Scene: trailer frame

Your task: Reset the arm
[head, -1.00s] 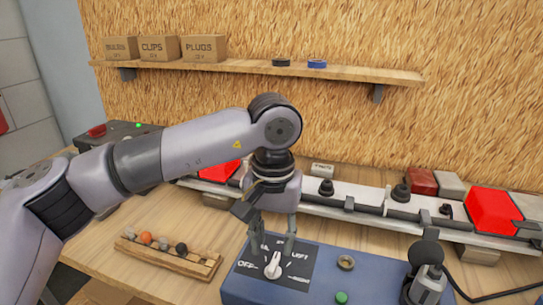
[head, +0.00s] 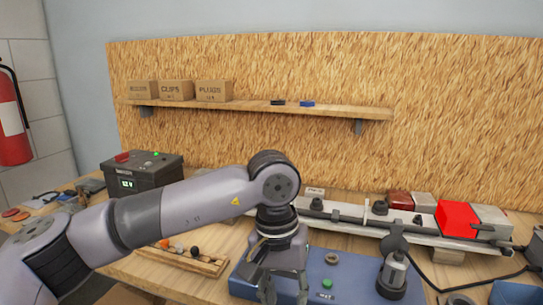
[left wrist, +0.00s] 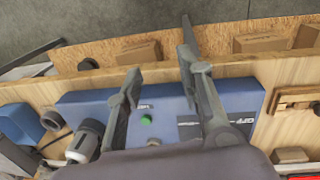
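My left arm comes in from the left in the head view, and its left gripper (head: 270,288) points down over the left part of the blue control box (head: 318,270). In the left wrist view the two fingers of the left gripper (left wrist: 160,70) stand well apart with nothing between them. The box (left wrist: 80,105) lies beyond them. Its dark dial panel (left wrist: 240,122) with the OFF label is partly covered by one finger. The dial knob is hidden in both views. The green button (head: 327,283) also shows in the left wrist view (left wrist: 146,119). My right gripper is not in view.
A grey plug-like fitting (head: 393,272) stands on the box's right part. Behind lies a white rail with a red lamp (head: 458,218). A wooden rack (head: 190,259) with small balls and a black meter box (head: 142,170) are at left. A shelf (head: 250,107) hangs above.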

